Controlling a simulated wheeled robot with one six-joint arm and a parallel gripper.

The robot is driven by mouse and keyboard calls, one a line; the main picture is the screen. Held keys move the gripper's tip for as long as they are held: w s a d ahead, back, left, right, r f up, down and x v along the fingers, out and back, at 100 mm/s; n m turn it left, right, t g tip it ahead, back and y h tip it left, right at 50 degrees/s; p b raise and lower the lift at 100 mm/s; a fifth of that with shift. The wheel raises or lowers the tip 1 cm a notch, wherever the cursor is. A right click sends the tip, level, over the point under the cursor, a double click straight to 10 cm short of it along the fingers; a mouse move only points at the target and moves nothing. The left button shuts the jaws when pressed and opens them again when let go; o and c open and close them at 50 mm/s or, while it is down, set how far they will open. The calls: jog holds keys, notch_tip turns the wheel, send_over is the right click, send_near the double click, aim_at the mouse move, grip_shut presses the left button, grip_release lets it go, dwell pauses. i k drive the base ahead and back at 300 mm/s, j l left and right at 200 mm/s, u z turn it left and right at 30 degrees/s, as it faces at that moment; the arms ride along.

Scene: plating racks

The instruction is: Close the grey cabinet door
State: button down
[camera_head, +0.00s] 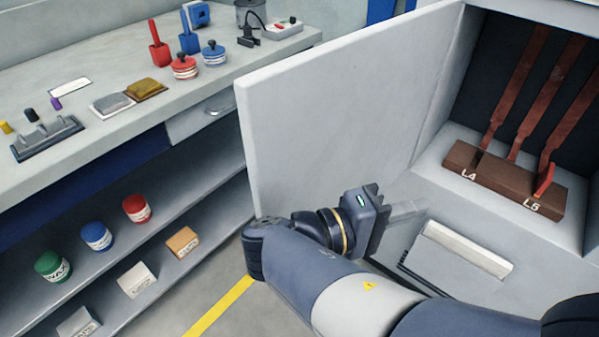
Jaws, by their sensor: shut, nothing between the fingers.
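The grey cabinet door (340,125) stands wide open, swung out to the left from the cabinet. Its hinged edge is at the cabinet's left side, beside the opening. The cabinet (425,165) is open on the right, with its dark inside showing. My gripper (420,208) is shut and empty. It points right, in front of the lower right part of the door and just below the cabinet's opening. I cannot tell whether it touches the door. My arm hides part of the door's bottom edge.
Inside the cabinet, a brown block (505,180) marked L4 and L5 holds reddish straps. A light panel (458,250) sits on the cabinet front below. At left, a workbench (100,150) carries jars and tools, with shelves beneath. A yellow line (222,306) crosses the floor.

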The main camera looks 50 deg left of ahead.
aim_at(318, 124)
jog(key=k+j+u, duration=0.15)
jog(key=k+j, duration=0.3)
jog(key=k+j+u, duration=0.1)
jog(key=j+u, duration=0.2)
jog(key=j, duration=0.2)
